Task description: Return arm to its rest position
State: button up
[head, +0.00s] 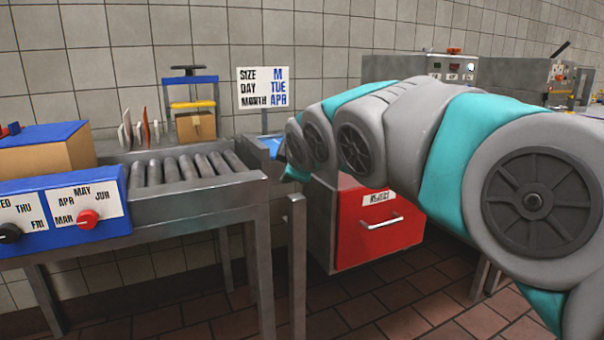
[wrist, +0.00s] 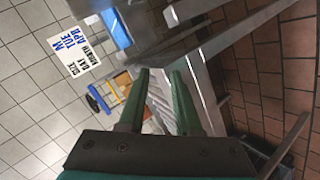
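My arm reaches in from the right of the head view, toward the right end of the roller conveyor (head: 212,196). Its far end is by the conveyor's end, and my gripper's fingers cannot be made out there. In the wrist view my gripper (wrist: 160,76) shows two green fingers spread apart with nothing between them. The fingers point over the conveyor rollers (wrist: 162,98). My gripper is open and empty.
A blue dial panel (head: 60,215) is at left. A red reject drawer (head: 378,227) sits below my arm.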

jog(key=s+d+f+m+g+h, duration=0.2)
jog(key=s+d+f+m+g, duration=0.15)
jog(key=s+d+f, duration=0.4)
jog(key=s+d+f+m+g+h, duration=0.15)
jog(key=s+d+f+m, duration=0.3)
jog(key=s+f, duration=0.45)
jog(key=s+d+f+m+g, duration=0.2)
jog(key=s+f+m+g, duration=0.2)
jog(key=s, duration=0.8)
jog(key=s+d+f+m+g, duration=0.3)
jog(key=s+f+m+g, duration=0.1)
jog(key=s+f, duration=0.5)
jog(key=s, duration=0.2)
jog(key=shift+s+d, duration=0.2)
jog(key=shift+s, duration=0.2)
